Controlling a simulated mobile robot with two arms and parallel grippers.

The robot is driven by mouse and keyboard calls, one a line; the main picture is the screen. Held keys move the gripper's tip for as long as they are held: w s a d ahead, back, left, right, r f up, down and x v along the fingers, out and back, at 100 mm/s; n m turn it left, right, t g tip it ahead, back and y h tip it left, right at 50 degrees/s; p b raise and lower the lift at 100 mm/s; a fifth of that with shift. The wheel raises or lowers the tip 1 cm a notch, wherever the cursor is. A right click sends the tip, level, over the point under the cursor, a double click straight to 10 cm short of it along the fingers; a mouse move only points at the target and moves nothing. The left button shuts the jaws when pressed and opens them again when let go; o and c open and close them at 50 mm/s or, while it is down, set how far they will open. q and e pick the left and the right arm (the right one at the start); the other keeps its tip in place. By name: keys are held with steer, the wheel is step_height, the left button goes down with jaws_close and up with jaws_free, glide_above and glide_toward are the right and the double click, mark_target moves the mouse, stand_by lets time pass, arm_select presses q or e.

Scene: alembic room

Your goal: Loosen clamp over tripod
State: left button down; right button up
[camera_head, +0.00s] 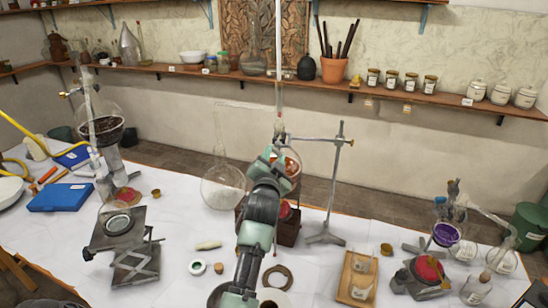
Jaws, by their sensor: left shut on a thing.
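A metal stand (331,195) with a three-legged foot rises from the table, right of the middle. A horizontal clamp arm (312,139) runs left from its rod to the clamp (280,131) around a tall thin upright tube (278,60). My left gripper (274,150) reaches up from the bottom middle and is shut at the clamp end. Its fingers and the clamp overlap, so the exact contact is hidden. Behind the gripper stands a dark block with a reddish vessel (291,166), partly hidden by my arm. My right gripper is out of view.
A round flask (223,187) stands just left of my arm. A lab jack (126,240) is further left, a wooden tray (358,278) and a burner (424,277) are to the right. A shelf (440,97) with jars runs along the wall.

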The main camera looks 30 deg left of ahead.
arm_select(q)
steer(key=shift+r, duration=0.2)
steer(key=c, duration=1.3)
jaws_free()
steer(key=o, duration=0.3)
steer(key=shift+w+f, duration=0.15)
steer(key=b+v, duration=0.2)
steer(key=v, duration=0.6)
steer(key=shift+b, duration=0.35)
